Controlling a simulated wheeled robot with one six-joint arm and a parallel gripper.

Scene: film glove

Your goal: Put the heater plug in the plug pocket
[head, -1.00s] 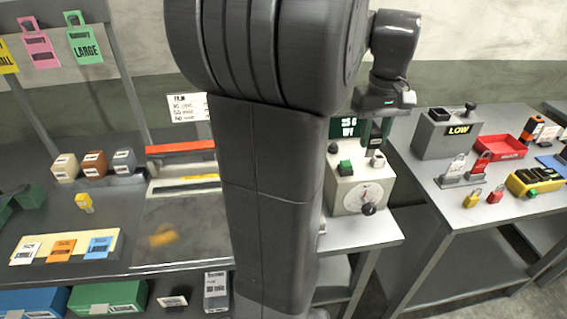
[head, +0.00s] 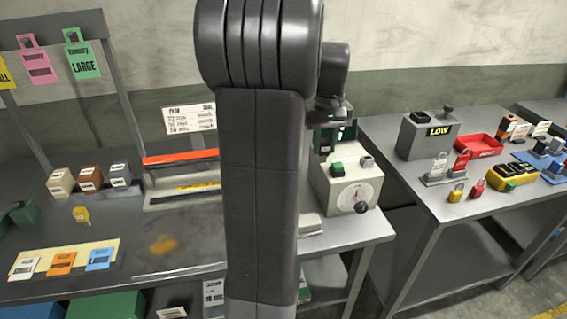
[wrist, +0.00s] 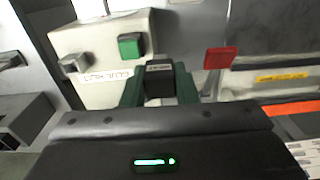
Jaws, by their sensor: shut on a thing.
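My gripper (wrist: 160,85) has green fingers, shut on a small dark block with a grey top, apparently the heater plug (wrist: 159,70). In the head view my gripper (head: 336,138) is small and partly hidden, at the back of a pale control box (head: 335,190). That box also shows in the wrist view (wrist: 100,50), just beyond the fingers, with a green button (wrist: 130,46) and a grey knob. I cannot tell whether the plug touches anything. I cannot pick out the plug pocket; my arm hides part of the bench.
A sealer-like device with a red bar (head: 181,157) stands left of my arm. A red square piece (wrist: 220,58) is right of the fingers in the wrist view. The right table holds a grey LOW box (head: 428,134), a red tray (head: 479,146) and padlocks.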

